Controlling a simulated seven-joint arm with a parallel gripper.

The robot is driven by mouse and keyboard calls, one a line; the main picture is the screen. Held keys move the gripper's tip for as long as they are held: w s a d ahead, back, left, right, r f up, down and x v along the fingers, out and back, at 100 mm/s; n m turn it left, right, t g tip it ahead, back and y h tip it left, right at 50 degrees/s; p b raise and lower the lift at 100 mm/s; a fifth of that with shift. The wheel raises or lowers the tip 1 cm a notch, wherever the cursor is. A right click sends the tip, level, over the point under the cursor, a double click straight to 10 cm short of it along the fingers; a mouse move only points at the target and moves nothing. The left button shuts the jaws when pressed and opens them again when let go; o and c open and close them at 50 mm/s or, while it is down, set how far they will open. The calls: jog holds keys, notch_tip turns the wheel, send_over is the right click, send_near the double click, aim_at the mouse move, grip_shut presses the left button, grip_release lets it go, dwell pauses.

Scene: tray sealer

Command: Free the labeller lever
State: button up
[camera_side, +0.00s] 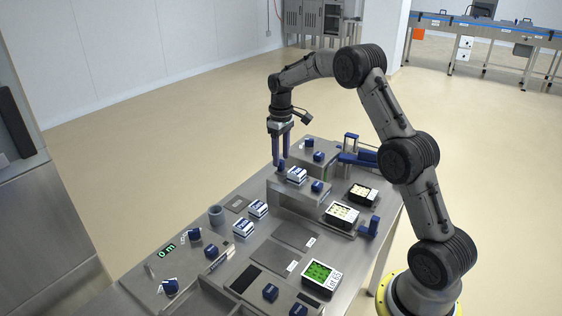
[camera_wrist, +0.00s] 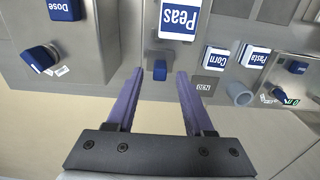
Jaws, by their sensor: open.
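My gripper (camera_side: 281,160) points down with its two blue fingers apart, at the left end of a raised grey metal station (camera_side: 288,191). In the wrist view my gripper (camera_wrist: 160,74) is open and empty. A blue knob (camera_wrist: 40,57) is at left in the wrist view.
A Corn pack (camera_wrist: 214,58), a Pasta pack (camera_wrist: 254,56) and a grey cup (camera_wrist: 239,93) are close by. A filled tray (camera_side: 341,214) and a green-filled tray (camera_side: 321,277) stand on the bench. Several blue knobs stick up. The floor left of the bench is clear.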

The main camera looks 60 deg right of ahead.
aim_at(283, 167)
jog(key=shift+f, duration=1.25)
jog(key=shift+c, duration=0.3)
grip_shut()
